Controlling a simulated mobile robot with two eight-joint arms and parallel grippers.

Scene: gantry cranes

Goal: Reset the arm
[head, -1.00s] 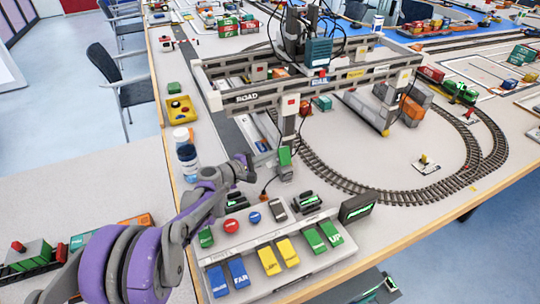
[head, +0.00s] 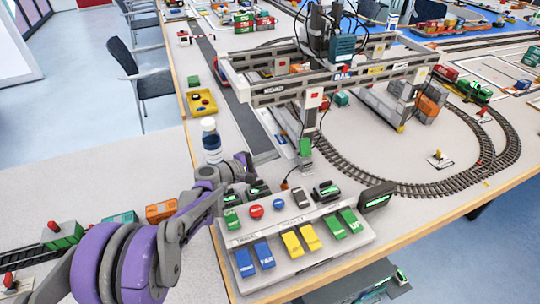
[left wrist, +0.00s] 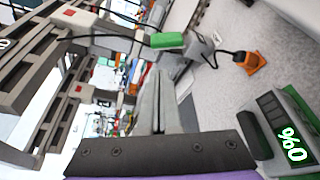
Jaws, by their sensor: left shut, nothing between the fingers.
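My left arm reaches in from the lower left of the head view. My left gripper (head: 246,165) is above the table, just behind the left end of the control panel (head: 343,252). In the left wrist view the fingers (left wrist: 161,82) are together with nothing between them. The panel carries blue, yellow and green levers, with a red button (head: 256,211) and a blue button (head: 279,204) behind them. The gantry crane (head: 275,95) stands behind the panel. Its beams also show at the left of the wrist view (left wrist: 40,60). My right gripper is not in view.
A bottle (head: 211,142) stands close to the left of my gripper. A small display (left wrist: 285,135) is at the right of the wrist view. A yellow button box (head: 201,103) sits near the table's left edge. Curved track (head: 440,187) loops at the right.

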